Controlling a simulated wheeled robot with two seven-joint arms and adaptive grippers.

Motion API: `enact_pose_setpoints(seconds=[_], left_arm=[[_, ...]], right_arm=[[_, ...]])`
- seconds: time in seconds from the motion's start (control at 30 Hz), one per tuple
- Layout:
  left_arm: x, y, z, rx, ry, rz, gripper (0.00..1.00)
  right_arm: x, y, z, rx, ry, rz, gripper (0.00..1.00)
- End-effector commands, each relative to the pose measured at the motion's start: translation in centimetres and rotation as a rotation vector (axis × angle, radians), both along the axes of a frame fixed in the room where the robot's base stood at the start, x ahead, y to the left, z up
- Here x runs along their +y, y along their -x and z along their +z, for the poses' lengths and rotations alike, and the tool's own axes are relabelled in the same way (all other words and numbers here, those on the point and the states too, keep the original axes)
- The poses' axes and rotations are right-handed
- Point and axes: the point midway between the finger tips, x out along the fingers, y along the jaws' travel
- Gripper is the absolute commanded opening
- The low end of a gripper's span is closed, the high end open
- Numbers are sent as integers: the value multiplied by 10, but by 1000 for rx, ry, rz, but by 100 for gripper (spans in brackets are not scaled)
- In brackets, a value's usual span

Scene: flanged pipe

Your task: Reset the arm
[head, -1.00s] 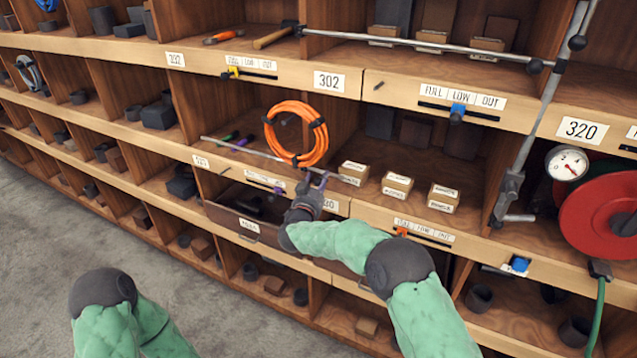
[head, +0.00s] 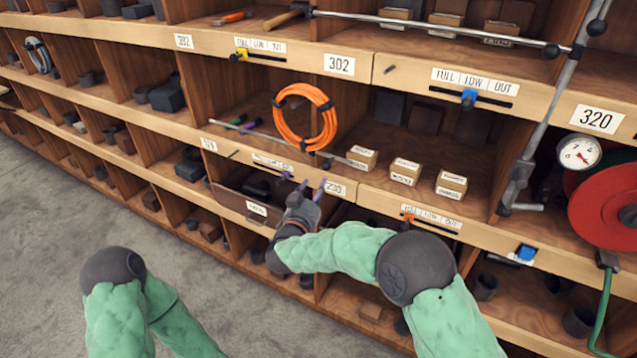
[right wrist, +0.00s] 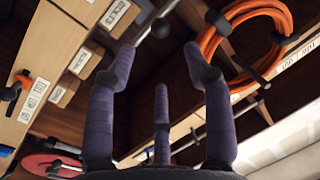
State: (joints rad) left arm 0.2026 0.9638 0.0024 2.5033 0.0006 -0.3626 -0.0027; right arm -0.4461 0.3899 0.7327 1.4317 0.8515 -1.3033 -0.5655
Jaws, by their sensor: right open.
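My right gripper (head: 311,187) is open and empty. It is in front of the shelf ledge, below the orange coil (head: 278,125) and beside the pulled-out bin (head: 228,196). In the right wrist view my right gripper (right wrist: 160,60) shows its purple fingers spread with nothing between them, and the orange coil (right wrist: 208,45) is beyond them at the upper right. My right arm (head: 340,247) is bent, coming in from the lower right. My left arm (head: 115,310) shows at the lower left; its gripper is out of view.
Small labelled boxes (head: 406,171) stand on the shelf right of the coil. A gauge (head: 579,153) and red reel (head: 608,212) are at the right. A long metal rod (head: 440,34) crosses the upper shelf. Grey floor (head: 60,220) is clear at the left.

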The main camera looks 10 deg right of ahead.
Motion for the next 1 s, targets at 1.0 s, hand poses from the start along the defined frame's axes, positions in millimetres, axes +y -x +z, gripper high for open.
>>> enact_pose_setpoints(seconds=[1.0], left_arm=[[0, 0, 0, 0, 0, 0, 40]], right_arm=[[-28, 43, -212, 469, -82, 290, 52]])
